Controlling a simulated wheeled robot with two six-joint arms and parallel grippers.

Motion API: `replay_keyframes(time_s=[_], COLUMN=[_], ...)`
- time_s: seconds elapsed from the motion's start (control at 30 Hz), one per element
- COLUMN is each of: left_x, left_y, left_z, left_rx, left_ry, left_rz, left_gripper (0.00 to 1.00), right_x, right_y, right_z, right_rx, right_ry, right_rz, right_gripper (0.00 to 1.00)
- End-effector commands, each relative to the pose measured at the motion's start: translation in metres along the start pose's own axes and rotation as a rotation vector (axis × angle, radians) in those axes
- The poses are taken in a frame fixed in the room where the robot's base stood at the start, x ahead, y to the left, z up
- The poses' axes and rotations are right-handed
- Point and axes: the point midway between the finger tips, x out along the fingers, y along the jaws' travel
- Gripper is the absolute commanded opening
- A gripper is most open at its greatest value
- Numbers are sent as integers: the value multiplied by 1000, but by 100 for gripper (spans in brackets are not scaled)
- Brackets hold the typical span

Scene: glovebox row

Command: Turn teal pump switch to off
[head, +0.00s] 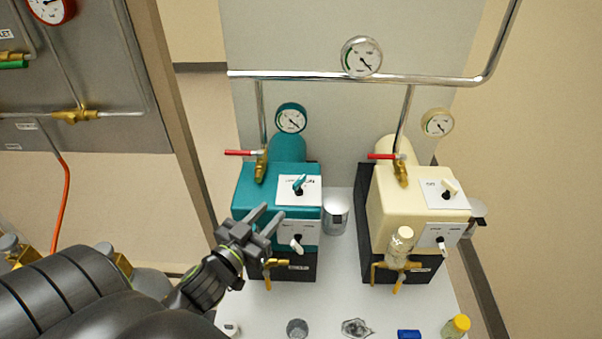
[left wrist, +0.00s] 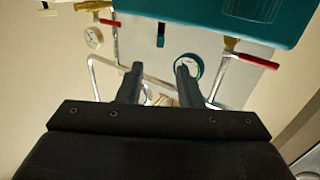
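The teal pump (head: 258,190) stands on the white bench in the head view. A lower front plate carries a pale-handled knob (head: 297,244). My left gripper (head: 272,212) is open and empty, in front of the teal pump, below and left of the teal switch; I see no contact. In the left wrist view both fingers (left wrist: 158,78) stand apart, with the teal pump body (left wrist: 215,18) beyond. My right gripper is not in view.
A cream pump (head: 392,205) stands to the right, with a clear jar (head: 401,240) at its front. A metal cylinder (head: 335,216) stands between the pumps. Red-handled valves and gauges rise behind. Several small items lie along the front of the bench.

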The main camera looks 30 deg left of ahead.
Motion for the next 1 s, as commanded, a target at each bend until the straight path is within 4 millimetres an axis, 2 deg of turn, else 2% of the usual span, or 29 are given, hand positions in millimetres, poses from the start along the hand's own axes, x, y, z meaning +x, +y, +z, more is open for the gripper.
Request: replay_keyframes(time_s=[0.03, 0.1, 0.6, 0.8, 1.0], left_x=[11, 24, 113, 130, 133], left_y=[0, 0, 0, 0, 0], left_z=[-5, -5, -1, 0, 1], left_rx=[-3, -2, 0, 0, 0], left_ry=[2, 1, -1, -1, -2], left_rz=[-1, -1, 0, 0, 0], left_gripper=[33, 33, 33, 33, 33], right_x=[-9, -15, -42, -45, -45], right_y=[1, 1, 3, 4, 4], right_z=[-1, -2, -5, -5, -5], right_rx=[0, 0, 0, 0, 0], right_ry=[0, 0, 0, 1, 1], right_rz=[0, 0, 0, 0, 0], right_gripper=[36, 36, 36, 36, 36])
